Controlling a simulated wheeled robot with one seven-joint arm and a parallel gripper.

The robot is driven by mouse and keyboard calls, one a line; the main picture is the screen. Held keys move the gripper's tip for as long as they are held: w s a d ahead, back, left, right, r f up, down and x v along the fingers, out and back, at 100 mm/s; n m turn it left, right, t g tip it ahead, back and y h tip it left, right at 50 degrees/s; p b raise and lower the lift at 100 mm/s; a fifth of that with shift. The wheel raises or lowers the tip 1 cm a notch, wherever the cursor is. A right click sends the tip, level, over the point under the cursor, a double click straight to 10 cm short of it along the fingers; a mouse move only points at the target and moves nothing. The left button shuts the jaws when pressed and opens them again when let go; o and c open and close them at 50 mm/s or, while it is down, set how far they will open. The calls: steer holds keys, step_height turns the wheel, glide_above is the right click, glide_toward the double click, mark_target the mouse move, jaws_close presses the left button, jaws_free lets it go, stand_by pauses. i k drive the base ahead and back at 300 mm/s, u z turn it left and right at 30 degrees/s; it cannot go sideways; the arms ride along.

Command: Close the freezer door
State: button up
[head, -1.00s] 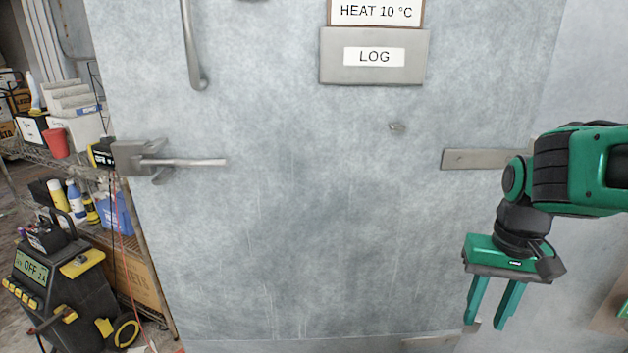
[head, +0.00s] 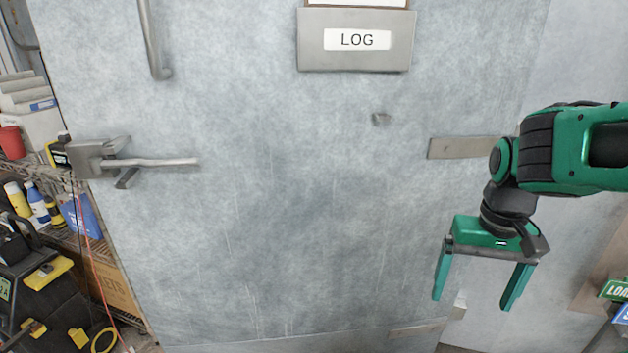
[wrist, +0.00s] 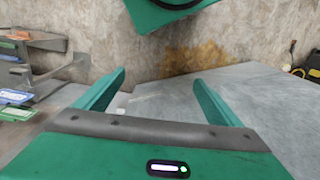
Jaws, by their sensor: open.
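The freezer door (head: 270,220) is a large grey metal panel that fills the middle of the head view. A lever latch (head: 150,162) sits at its left edge, with a vertical pull handle (head: 152,40) above it. A flat hinge strap (head: 464,148) shows at the right side. Whether the door stands ajar is hard to tell from here. My gripper (head: 476,292) is open and empty, pointing down in front of the door's lower right part, apart from the latch and handle. In the wrist view its two fingers (wrist: 158,92) are spread with nothing between them.
A LOG box (head: 356,66) is fixed on the door's upper part. At the left stand a wire shelf with bottles (head: 38,205) and a black and yellow machine (head: 45,290). Small green and blue signs (head: 616,290) are at the lower right.

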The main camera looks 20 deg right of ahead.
mark_target(338, 150)
steer(key=u, duration=1.9)
steer(key=k, duration=1)
steer(key=z, duration=0.7)
steer(key=i, duration=1.15)
